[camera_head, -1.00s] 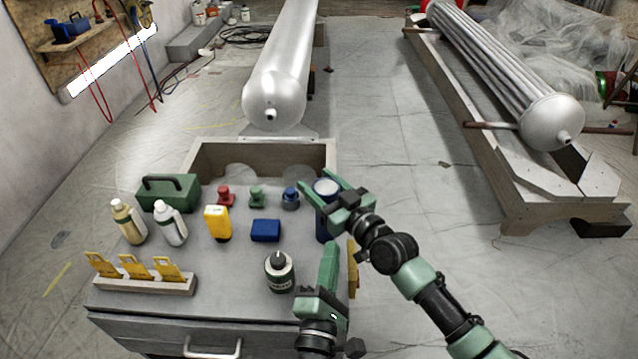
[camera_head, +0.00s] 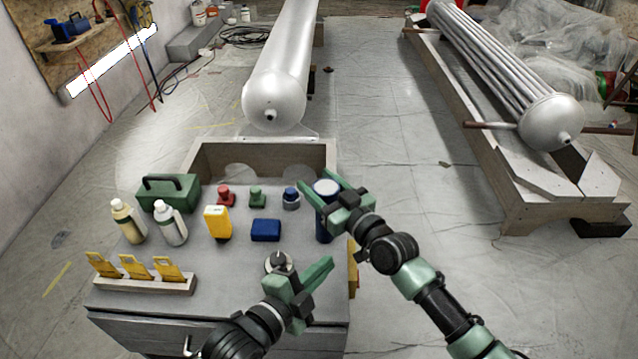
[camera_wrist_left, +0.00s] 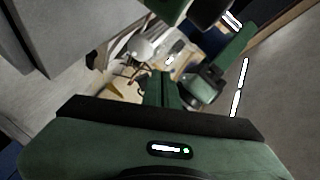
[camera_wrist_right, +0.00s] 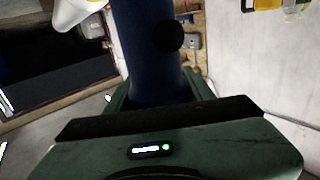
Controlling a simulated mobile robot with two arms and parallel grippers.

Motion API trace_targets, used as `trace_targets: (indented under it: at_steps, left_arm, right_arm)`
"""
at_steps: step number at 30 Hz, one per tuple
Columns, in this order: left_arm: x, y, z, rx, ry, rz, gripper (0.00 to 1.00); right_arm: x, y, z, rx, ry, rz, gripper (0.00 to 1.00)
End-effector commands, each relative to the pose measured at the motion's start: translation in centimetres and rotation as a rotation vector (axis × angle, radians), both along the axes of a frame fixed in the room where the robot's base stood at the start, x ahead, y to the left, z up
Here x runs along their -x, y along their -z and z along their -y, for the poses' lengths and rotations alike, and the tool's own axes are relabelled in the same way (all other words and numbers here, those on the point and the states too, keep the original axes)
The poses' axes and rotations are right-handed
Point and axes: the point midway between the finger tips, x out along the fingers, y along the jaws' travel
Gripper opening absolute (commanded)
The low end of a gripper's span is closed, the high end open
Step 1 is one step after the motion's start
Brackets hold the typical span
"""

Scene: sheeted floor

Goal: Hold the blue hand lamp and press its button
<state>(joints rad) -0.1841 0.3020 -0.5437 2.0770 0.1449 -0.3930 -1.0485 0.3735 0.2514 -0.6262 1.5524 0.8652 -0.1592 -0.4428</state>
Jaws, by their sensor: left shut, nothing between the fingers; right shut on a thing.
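The blue hand lamp (camera_head: 325,232) is a dark blue upright cylinder with a pale top, at the right edge of the workbench. My right gripper (camera_head: 331,192) is shut around it, partly covering it. In the right wrist view the lamp's blue body (camera_wrist_right: 150,65) rises from between the fingers, and a round black button (camera_wrist_right: 168,36) shows on its side. My left gripper (camera_head: 330,264) is shut and empty, below the lamp and apart from it, pointing right. Its closed fingers (camera_wrist_left: 166,88) show in the left wrist view. Whether the lamp touches the bench is unclear.
A blue box (camera_head: 266,230), a yellow box (camera_head: 217,222), small stamps, two bottles and a green toolbox (camera_head: 168,193) stand further left.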

Motion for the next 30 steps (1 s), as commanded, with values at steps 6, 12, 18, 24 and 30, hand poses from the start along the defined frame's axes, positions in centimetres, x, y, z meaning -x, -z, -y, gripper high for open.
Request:
trace_targets:
  at_steps: [6, 12, 18, 24, 30]
  left_arm:
    - [-2.2, -0.1, -0.1, -0.008, 0.0, 0.005, 0.0]
    - [-5.2, 0.0, 0.0, -0.005, -0.001, 0.004, 0.0]
    - [-7.4, 0.0, 0.0, -0.005, 0.001, 0.003, 0.0]
    - [-8.5, 0.0, 0.0, -0.002, 0.001, 0.002, 0.0]
    - [-8.6, 0.0, 0.0, -0.002, 0.001, 0.002, 0.0]
  right_arm:
    - [0.0, 0.1, 0.0, 0.0, -0.001, -0.002, 0.05]
    - [0.0, 0.1, 0.0, 0.0, -0.001, -0.002, 0.05]
    - [0.0, 0.1, 0.0, 0.0, -0.001, -0.002, 0.05]
    - [0.0, 0.1, 0.0, 0.0, 0.0, -0.002, 0.05]
    - [0.0, 0.1, 0.0, 0.0, 0.0, -0.002, 0.05]
